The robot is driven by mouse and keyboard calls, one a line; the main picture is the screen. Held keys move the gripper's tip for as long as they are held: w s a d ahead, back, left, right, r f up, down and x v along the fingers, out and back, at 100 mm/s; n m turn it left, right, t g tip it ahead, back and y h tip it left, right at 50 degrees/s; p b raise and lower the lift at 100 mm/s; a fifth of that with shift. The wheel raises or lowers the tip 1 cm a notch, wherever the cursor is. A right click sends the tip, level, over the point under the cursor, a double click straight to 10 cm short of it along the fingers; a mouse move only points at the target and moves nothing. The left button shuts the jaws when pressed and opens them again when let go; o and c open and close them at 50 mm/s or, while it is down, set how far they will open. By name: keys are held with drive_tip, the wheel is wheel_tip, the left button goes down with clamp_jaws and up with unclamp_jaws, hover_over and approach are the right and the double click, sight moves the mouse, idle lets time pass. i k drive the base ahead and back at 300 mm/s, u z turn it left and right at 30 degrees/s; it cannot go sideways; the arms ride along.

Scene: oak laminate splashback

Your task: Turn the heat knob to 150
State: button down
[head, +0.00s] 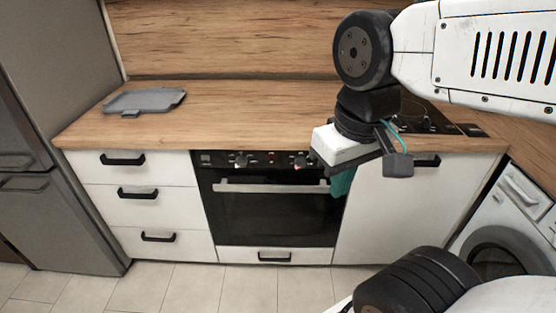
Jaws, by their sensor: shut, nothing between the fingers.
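The black oven (270,213) is set under the counter, with a control strip along its top. A round knob (240,160) sits left of centre on the strip, and another knob (300,162) sits to its right, close to my gripper. The markings are too small to read, so I cannot tell which knob is for heat or where either points. My gripper (362,166) is in front of the oven's upper right corner, shut and empty. It looks apart from the right knob. My gripper hides the right end of the control strip.
The oven's bar handle (270,188) runs below the knobs. A teal cloth-like thing (343,183) shows beneath my gripper. A grey tray (145,101) lies on the wooden counter (230,115). White drawers (140,192) stand left, a washing machine (515,215) right.

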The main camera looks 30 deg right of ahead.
sight(300, 162)
drive_tip(key=z, duration=2.85)
drive_tip(key=k, duration=0.8)
drive_tip(key=u, duration=2.4)
